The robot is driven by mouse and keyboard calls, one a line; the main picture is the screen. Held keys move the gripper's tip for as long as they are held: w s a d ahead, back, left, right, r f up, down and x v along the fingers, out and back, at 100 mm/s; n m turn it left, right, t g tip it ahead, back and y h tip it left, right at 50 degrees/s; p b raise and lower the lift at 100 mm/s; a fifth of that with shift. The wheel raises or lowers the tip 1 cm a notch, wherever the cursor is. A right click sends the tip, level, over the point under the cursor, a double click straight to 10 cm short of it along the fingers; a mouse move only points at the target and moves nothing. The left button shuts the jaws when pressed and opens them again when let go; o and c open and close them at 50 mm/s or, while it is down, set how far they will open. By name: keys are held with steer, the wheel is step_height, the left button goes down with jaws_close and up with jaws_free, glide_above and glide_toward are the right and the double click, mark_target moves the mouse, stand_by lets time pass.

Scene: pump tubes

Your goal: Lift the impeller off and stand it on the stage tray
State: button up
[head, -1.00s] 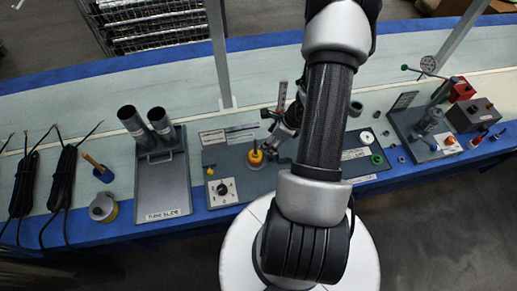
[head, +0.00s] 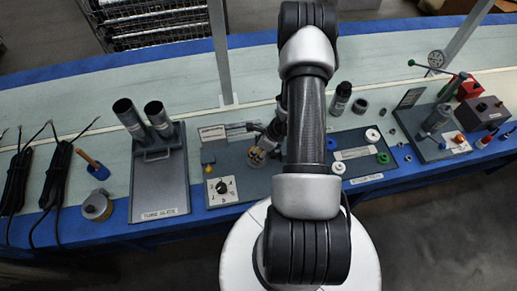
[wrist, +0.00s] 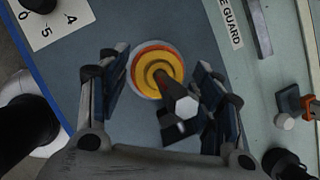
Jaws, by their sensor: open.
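The likely impeller is a yellow and orange stepped round part (wrist: 157,70) on the grey pump plate, with a metal post with a hex end rising from it towards the camera. My gripper (wrist: 160,92) is open, with its fingers on either side of the round part and post in the wrist view. I cannot tell whether they touch it.
A dial panel (head: 221,190) is at the pump plate's front left. A tube slide (head: 160,190) with two metal tubes stands left of it. A black bottle (head: 342,97) and a clamp fixture (head: 437,125) stand to the right. A grey post (head: 219,60) rises behind.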

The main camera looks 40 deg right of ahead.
steer(key=c, duration=1.2)
stand_by(0.3)
steer(key=shift+r, duration=0.7)
stand_by(0.4)
steer(key=shift+r+p, duration=5.5)
steer(key=shift+r, duration=1.75)
